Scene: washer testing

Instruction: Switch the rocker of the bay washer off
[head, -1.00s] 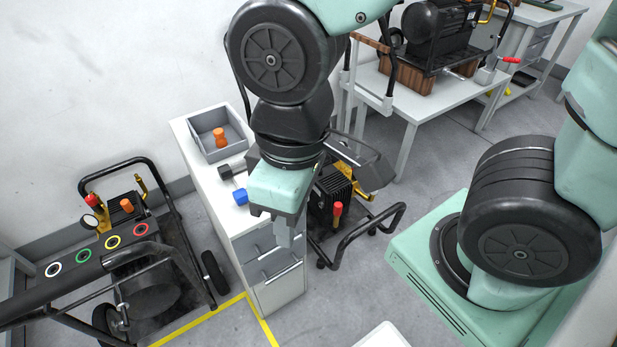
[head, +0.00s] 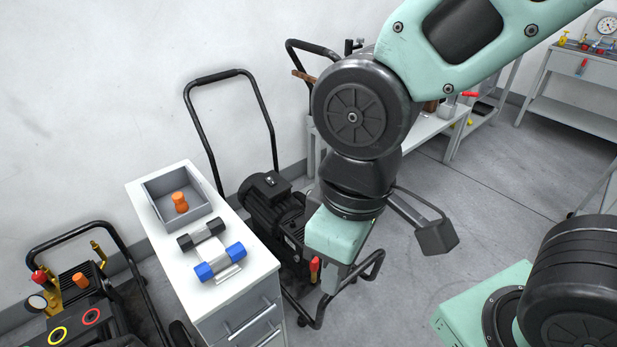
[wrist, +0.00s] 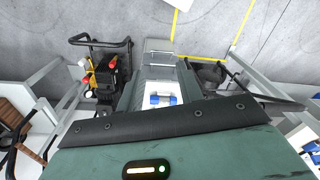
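Two washers show in the head view, and I cannot tell which is the bay washer. One, with a black motor (head: 272,205) and a red-topped lever (head: 315,269), stands just right of the drawer cabinet, partly behind my arm. The other, with colored rings and brass fittings (head: 97,252), is cut off at the lower left. No rocker can be made out on either.
The white drawer cabinet (head: 150,220) carries a grey tray (head: 205,207) with an orange piece (head: 180,202), and a blue-and-grey item (head: 220,262). A white bench (head: 430,134) stands behind my arm. The wrist view shows yellow floor lines (wrist: 236,52). Grey floor is open at the right.

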